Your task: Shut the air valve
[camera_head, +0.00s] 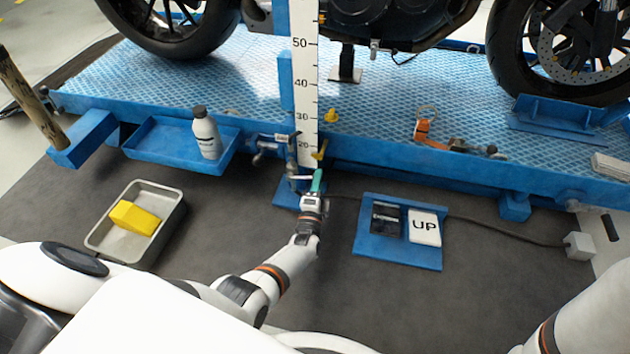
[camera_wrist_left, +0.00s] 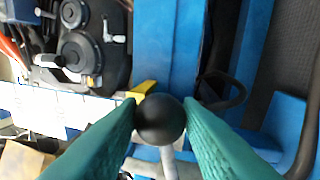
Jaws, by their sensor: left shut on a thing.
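My left gripper (camera_head: 317,178) is at the front edge of the blue lift, just under the foot of the upright scale. In the left wrist view its two green fingers (camera_wrist_left: 160,115) are shut on a round black knob (camera_wrist_left: 159,120), one on each side. A grey rod (camera_wrist_left: 168,160) runs from the knob down the picture. In the head view a small metal fitting with a lever (camera_head: 296,176) shows beside the fingers, seemingly the air valve; the fingers hide the knob there. My right gripper is out of view; only part of my right arm shows at the lower right.
A blue panel with a white UP pad (camera_head: 425,226) lies on the floor to the right. A grey tray (camera_head: 165,226) with a yellow block (camera_head: 134,217) stands left. A bottle (camera_head: 205,135) stands in a blue tray (camera_head: 150,140). The white scale (camera_head: 304,70) rises behind the gripper.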

